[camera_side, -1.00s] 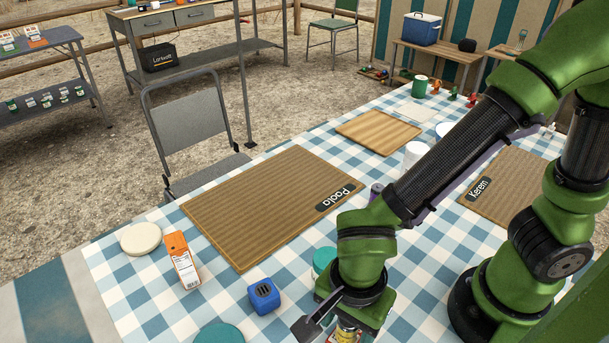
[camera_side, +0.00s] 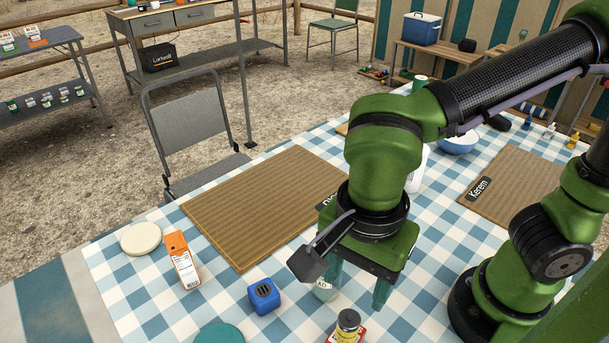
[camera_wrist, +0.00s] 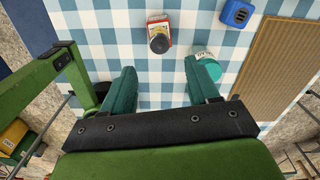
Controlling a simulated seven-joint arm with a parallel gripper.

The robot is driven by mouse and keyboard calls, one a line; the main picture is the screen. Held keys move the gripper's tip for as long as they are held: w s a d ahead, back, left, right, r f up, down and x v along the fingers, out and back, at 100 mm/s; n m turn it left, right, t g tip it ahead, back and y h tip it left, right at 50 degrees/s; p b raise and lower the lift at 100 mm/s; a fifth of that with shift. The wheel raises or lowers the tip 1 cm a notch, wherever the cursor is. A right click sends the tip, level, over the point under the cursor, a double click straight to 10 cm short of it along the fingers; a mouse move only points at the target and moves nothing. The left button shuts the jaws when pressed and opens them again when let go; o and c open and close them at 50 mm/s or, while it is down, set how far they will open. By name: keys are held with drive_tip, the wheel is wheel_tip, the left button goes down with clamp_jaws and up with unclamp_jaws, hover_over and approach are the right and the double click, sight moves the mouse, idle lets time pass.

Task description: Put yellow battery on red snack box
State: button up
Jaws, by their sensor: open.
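The yellow battery (camera_side: 347,327), a small cylinder with a dark top, stands upright on the red snack box (camera_side: 361,336) at the bottom edge of the side view. In the wrist view I see the battery's dark round end (camera_wrist: 159,43) over the red and white box (camera_wrist: 152,20). My gripper (camera_side: 358,286) is open and empty, above and behind the battery in the side view. In the wrist view its two teal fingers (camera_wrist: 160,66) are apart, and the battery lies beyond their tips, touching neither.
A blue cube (camera_side: 264,296), an orange carton (camera_side: 181,262) and a cream disc (camera_side: 141,238) are to the left. A brown placemat (camera_side: 255,205) lies flat behind them.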

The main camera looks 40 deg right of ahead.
drive_tip(key=w+d+r+n+t, duration=0.2)
drive_tip(key=d+n, duration=0.2)
drive_tip(key=d, duration=0.3)
drive_tip(key=w+d+r+n+t+y, duration=0.1)
drive_tip(key=w+d+n+t, duration=0.1)
drive_tip(key=d, duration=0.5)
drive_tip(key=w+d+r+n+t+y, duration=0.1)
drive_tip(key=w+d+r+n+t, duration=0.1)
drive_tip(key=d+n, duration=0.3)
drive_tip(key=shift+w+d+r+n+t, duration=0.35)
drive_tip(key=shift+w+d+t, duration=0.25)
drive_tip(key=shift+w+d, duration=0.3)
